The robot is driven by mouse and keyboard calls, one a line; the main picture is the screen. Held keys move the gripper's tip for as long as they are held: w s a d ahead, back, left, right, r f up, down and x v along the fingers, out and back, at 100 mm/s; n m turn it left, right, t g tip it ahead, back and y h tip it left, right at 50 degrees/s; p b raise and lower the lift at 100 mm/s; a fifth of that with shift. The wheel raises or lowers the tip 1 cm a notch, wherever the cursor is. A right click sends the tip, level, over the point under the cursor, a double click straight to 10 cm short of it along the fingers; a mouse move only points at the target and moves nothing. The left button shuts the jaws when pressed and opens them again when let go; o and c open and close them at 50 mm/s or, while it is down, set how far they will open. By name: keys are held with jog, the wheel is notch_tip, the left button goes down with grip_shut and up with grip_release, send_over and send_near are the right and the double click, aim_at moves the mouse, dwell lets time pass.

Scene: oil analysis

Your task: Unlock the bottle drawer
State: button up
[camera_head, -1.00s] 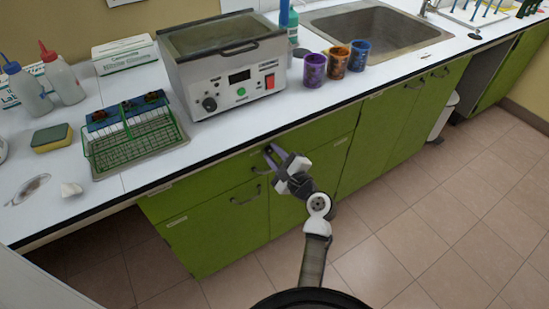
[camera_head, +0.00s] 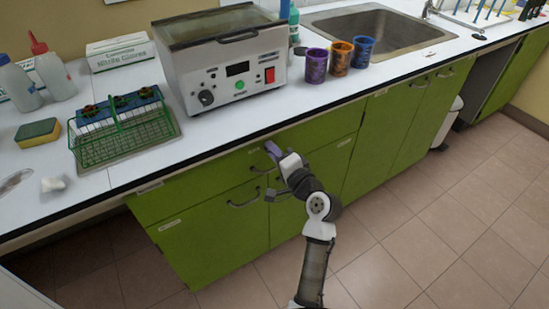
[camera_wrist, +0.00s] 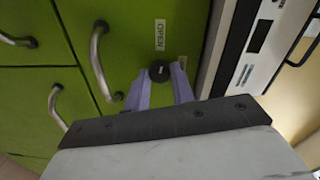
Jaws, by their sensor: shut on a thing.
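The green bottle drawer (camera_head: 205,187) is flush in the cabinet under the counter; its metal handle (camera_wrist: 98,62) shows in the wrist view. A round black lock knob (camera_wrist: 158,71) sits on the drawer front to the right of the handle, with a light slot mark on its face. A white label reading OPEN (camera_wrist: 160,35) is above the knob in the wrist view. My gripper (camera_wrist: 160,80) has its two purple fingers shut on the knob, one on each side. In the head view my gripper (camera_head: 272,150) hides the knob.
Another handle (camera_head: 244,198) is on the door below. The counter edge (camera_head: 235,140) runs just above my gripper. On the counter stand a water bath (camera_head: 225,65), a green rack (camera_head: 125,130) and several cups (camera_head: 316,66). The floor in front is clear.

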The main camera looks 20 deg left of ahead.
jog(key=shift+n+b, duration=0.75)
jog(key=shift+n, duration=0.35)
jog(key=o, duration=1)
jog(key=f+b+v, duration=0.1)
jog(key=b+v, duration=0.1)
jog(key=v, duration=1.1)
jog(key=shift+s+d+r, duration=0.25)
jog(key=shift+s+r, duration=0.1)
jog(key=shift+r, duration=0.1)
